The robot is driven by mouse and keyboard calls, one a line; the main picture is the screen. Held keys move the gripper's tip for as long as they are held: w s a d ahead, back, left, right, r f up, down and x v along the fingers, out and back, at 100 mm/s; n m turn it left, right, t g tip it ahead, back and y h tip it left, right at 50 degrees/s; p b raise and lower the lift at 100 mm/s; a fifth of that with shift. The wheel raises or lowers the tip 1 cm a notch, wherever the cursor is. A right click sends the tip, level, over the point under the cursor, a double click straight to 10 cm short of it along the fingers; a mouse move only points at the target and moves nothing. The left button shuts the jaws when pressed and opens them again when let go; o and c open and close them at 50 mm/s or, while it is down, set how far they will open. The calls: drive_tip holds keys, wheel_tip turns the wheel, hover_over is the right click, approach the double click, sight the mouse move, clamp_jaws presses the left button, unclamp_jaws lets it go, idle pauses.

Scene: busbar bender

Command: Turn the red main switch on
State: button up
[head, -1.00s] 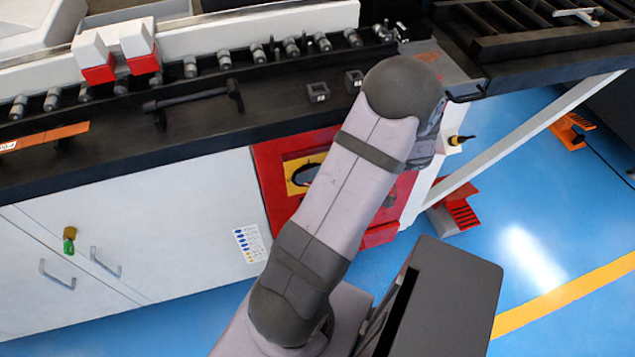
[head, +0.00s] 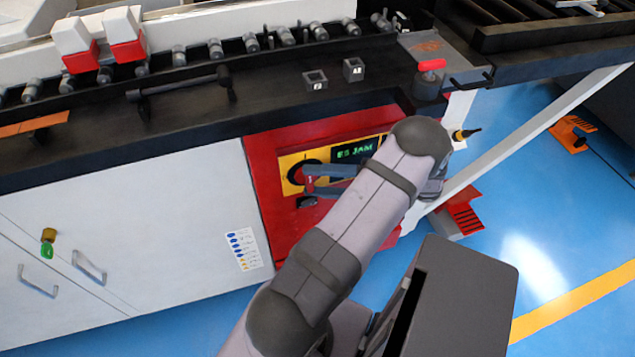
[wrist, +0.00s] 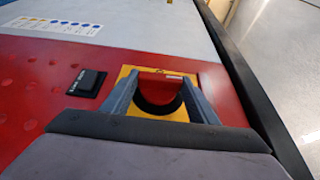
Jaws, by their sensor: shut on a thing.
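The red main switch (head: 309,184) is a red handle on a round black base, set on a yellow plate (head: 288,164) in the red panel. My gripper (head: 309,178) reaches it from the right, with its two grey fingers at the handle. In the wrist view the red handle (wrist: 160,103) sits between the fingers of my gripper (wrist: 159,92), shut on it. The handle lies across the gap from finger to finger. The switch's markings are too small to read, and part of the plate is hidden by the fingers.
A display (head: 355,149) with green text reading like "ES JAM" is beside the switch, partly behind my arm. A small black labelled switch (wrist: 87,83) is on the red panel (wrist: 35,90). A red-topped knob (head: 431,65) stands on the bench's right end.

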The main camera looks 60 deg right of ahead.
drive_tip(key=shift+d, duration=0.1)
idle(0.4)
drive_tip(key=o, duration=1)
drive_tip(key=shift+o, duration=0.2)
drive_tip(key=b+v, duration=0.1)
drive_tip(key=v, duration=0.6)
drive_tip(key=shift+s, duration=0.2)
drive_tip(key=shift+f, duration=0.15)
